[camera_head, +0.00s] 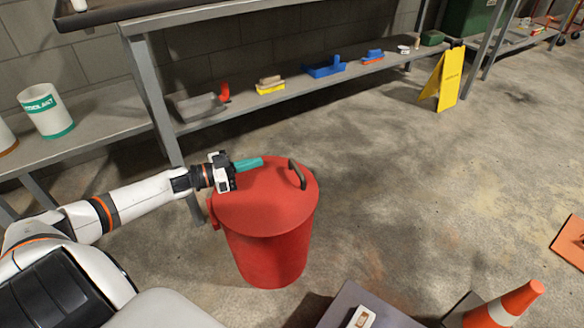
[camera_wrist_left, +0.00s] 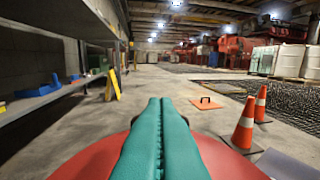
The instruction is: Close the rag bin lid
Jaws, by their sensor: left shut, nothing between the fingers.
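The red rag bin (camera_head: 268,252) stands on the concrete floor in front of the metal shelving. Its red lid (camera_head: 260,207) lies flat across the top of the bin, with a dark handle (camera_head: 297,174) on its far right part. My left gripper (camera_head: 262,162) is shut and empty, its teal fingers just over the far left part of the lid. Whether they touch the lid I cannot tell. In the left wrist view the shut fingers (camera_wrist_left: 160,130) lie above the red lid (camera_wrist_left: 92,160). My right gripper is not in view.
Shelving with a lower shelf (camera_head: 240,108) runs behind the bin, carrying a yellow-based brush (camera_head: 270,88) and a blue tray (camera_head: 324,69). A yellow floor sign (camera_head: 446,80) stands farther back. An orange cone (camera_head: 505,305) stands at front right.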

